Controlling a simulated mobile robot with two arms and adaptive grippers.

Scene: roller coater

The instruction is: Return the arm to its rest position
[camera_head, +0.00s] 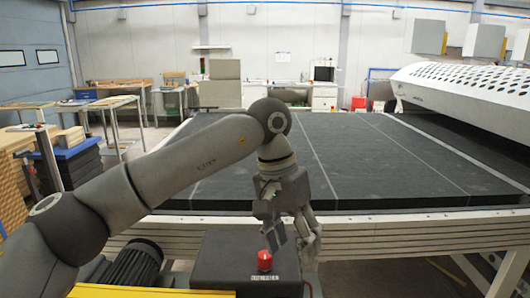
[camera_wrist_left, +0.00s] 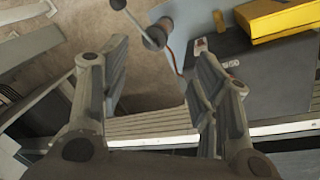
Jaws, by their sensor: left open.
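My left arm reaches in from the left in the head view and bends down at the wrist. My left gripper (camera_head: 292,240) hangs with its fingers downward, just above and beside a dark control box (camera_head: 222,270) with a red button (camera_head: 265,260) on top. In the left wrist view the fingers of the gripper (camera_wrist_left: 160,85) are spread apart with nothing between them. The dark box (camera_wrist_left: 270,80) lies to the right of the fingers there. My right gripper is not in view.
A wide dark conveyor bed (camera_head: 350,155) with a pale metal side frame (camera_head: 400,235) lies ahead. A white perforated cover (camera_head: 470,90) stands at the right. A motor (camera_head: 135,262) sits by the box. Tables and a blue crate (camera_head: 75,155) stand at the left.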

